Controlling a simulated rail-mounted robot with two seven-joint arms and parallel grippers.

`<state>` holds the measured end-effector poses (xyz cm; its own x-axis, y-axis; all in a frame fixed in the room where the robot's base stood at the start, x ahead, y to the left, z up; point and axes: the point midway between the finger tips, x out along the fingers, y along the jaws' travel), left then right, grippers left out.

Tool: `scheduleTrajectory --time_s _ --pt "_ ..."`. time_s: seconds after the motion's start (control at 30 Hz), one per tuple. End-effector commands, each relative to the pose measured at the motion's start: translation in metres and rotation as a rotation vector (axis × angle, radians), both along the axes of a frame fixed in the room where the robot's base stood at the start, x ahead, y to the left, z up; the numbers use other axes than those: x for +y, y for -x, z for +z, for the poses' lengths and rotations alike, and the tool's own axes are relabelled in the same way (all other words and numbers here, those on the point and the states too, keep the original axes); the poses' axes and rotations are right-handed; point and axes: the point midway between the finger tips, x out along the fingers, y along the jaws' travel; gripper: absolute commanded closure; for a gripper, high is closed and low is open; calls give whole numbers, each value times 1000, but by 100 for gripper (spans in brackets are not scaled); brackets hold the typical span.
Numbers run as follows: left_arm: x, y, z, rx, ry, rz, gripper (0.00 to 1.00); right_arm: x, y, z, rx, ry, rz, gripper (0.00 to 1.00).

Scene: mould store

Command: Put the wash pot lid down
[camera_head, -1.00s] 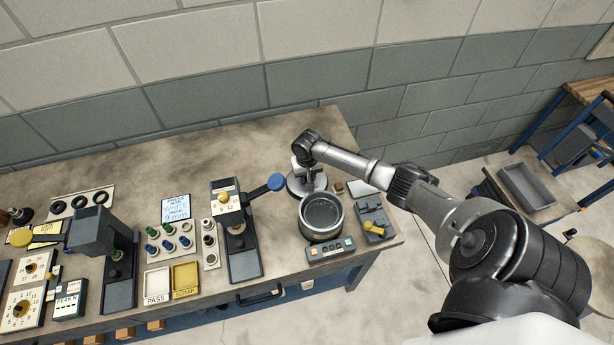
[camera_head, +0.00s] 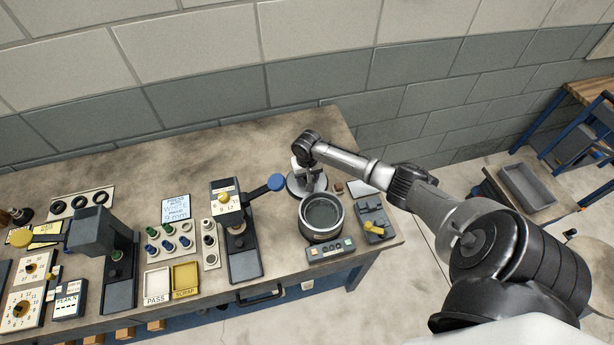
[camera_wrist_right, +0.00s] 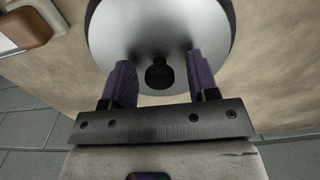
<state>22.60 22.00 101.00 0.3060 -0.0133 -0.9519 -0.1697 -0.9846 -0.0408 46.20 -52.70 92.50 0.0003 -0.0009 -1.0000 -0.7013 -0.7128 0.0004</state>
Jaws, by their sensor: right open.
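The wash pot lid (camera_head: 319,184) is a round metal disc lying on the bench behind the wash pot. In the right wrist view the lid (camera_wrist_right: 158,30) shows as a shiny disc with a dark rim and a small black knob (camera_wrist_right: 159,74). My right gripper (camera_head: 303,176) is just over the lid. In the wrist view its two purple fingers (camera_wrist_right: 160,80) stand apart on either side of the knob, with a gap to it. The wash pot (camera_head: 321,231) stands open in front of the lid, with dark liquid inside. My left gripper is not in view.
A control box with buttons (camera_head: 331,250) sits in front of the pot. A grey fixture (camera_head: 375,223) is to its right. A press with a blue-knobbed lever (camera_head: 276,182) stands left of the lid. The bench (camera_head: 150,165) behind the presses is clear.

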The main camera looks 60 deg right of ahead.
Motion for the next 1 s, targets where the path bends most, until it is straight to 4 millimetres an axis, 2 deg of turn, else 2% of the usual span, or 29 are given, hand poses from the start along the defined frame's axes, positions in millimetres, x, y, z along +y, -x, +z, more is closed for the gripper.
scheduleTrajectory --time_s 0.6,0.8,1.0 --pt "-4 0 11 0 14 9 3 0 -1 100 -2 1 1 46" --pt "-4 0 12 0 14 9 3 0 -1 116 -1 0 0 46" --pt "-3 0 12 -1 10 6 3 0 0 121 0 0 0 46"
